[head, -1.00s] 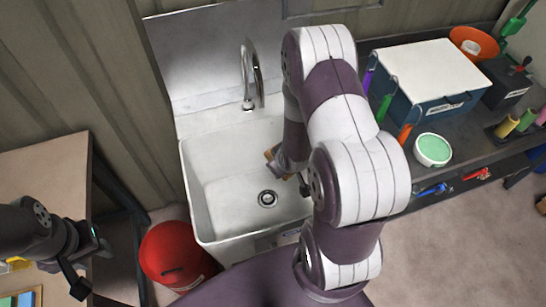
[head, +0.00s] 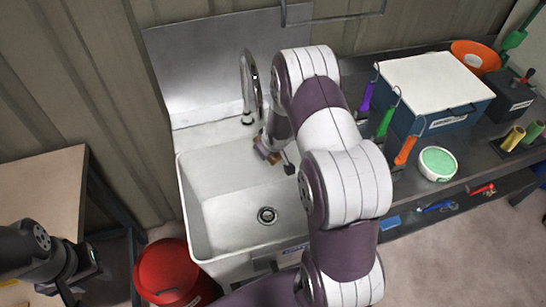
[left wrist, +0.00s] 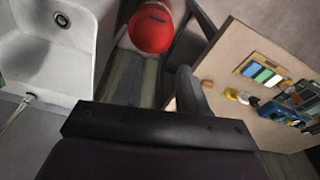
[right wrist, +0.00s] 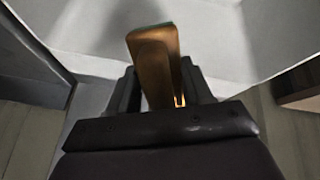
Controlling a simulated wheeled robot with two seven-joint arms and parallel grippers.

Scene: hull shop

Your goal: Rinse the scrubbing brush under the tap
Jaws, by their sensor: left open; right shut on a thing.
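The tap (head: 248,85) is a chrome gooseneck at the back of the white sink (head: 195,215). Its spout also shows in the left wrist view (left wrist: 18,113). No water is seen running. My right gripper (head: 272,148) is shut on the brown scrubbing brush (head: 261,149), over the back part of the basin. In the picture the brush is just below and right of the spout, apart from it. The brush fills the middle of the right wrist view (right wrist: 155,62); its bristles are not clear. My left gripper (head: 88,268) is open and empty, at the left.
A red bucket (head: 172,272) stands on the floor left of the sink. A wooden table (head: 45,185) is at the left. The right counter holds a blue box (head: 440,122), a green-topped bowl (head: 437,163) and coloured hanging tools. The basin floor around the drain (head: 267,215) is clear.

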